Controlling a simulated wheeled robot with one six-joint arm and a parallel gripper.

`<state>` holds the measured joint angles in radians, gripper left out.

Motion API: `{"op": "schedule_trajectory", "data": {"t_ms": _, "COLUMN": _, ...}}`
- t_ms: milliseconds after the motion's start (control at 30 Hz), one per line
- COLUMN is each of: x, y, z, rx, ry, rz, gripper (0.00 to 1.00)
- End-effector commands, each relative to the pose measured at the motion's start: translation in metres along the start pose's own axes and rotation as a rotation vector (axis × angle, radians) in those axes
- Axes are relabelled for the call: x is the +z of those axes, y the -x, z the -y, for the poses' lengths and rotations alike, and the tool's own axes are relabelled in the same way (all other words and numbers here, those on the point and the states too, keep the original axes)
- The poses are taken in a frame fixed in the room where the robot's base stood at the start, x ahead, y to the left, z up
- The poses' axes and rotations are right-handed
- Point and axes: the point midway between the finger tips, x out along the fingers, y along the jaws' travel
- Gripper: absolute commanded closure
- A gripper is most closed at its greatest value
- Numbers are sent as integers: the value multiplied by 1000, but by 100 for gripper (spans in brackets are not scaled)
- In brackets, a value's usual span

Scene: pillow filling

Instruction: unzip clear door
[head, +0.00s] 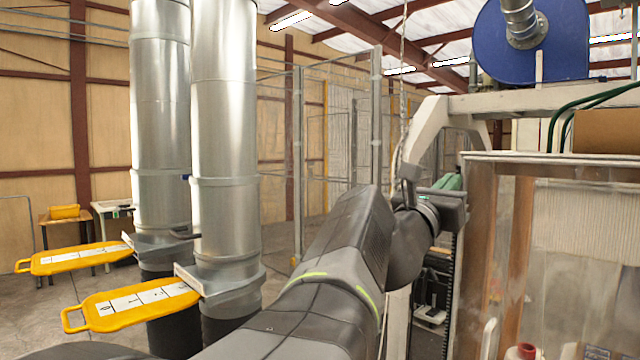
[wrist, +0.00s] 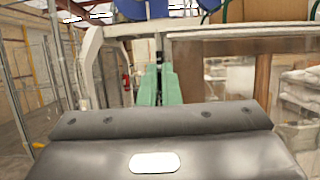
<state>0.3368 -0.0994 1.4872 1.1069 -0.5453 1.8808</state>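The clear door (head: 575,250) is a see-through sheet in a brownish frame at the right of the head view. It also shows at the right of the wrist view (wrist: 225,75). My gripper (head: 452,183) is raised just left of the door's frame. Its green fingers (wrist: 158,82) point forward and lie almost together, with only a thin dark line between them. I see nothing held in them. They look apart from the door. I cannot make out a zip or its pull.
A pale machine frame (head: 540,103) with a blue round housing (head: 560,40) above stands close to my gripper. Two metal ducts (head: 225,110) with yellow slide plates (head: 130,303) stand at the left. Open floor (head: 320,232) and mesh fencing lie behind.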

Motion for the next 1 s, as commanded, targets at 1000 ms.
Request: {"op": "schedule_trajectory", "data": {"t_ms": 1000, "x": -155, "y": 64, "z": 0, "rx": -1, "ry": 0, "rz": -2, "gripper": 100}}
